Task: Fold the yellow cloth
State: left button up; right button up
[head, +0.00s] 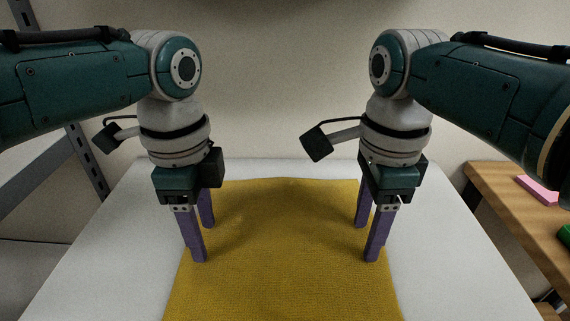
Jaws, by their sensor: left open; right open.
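The yellow cloth (285,265) lies spread on a white table (100,270) and runs out of the bottom of the head view. Its far edge looks slightly raised or wavy. My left gripper (203,242) is open, with its purple fingers pointing down over the cloth's left edge. My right gripper (365,242) is open, with its purple fingers pointing down near the cloth's right edge. I cannot tell whether the fingertips touch the cloth. No cloth shows between the fingers of either gripper.
A wooden bench (505,205) stands to the right, with a pink block (538,190) and a green object (565,236) on it. A grey metal shelf frame (85,160) stands at the left. A plain wall is behind the table. White tabletop is bare on both sides of the cloth.

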pick_arm(q)
jog(key=shift+f, duration=0.15)
pick_arm(e)
jog(key=shift+f, duration=0.15)
pick_arm(q)
jog(key=shift+c, duration=0.9)
pick_arm(e)
jog(key=shift+c, duration=0.9)
pick_arm(q)
jog(key=c, duration=0.7)
pick_arm(e)
jog(key=c, duration=0.7)
pick_arm(q)
grip_shut()
pick_arm(e)
grip_shut()
pick_arm(q)
jog(key=shift+r, duration=0.2)
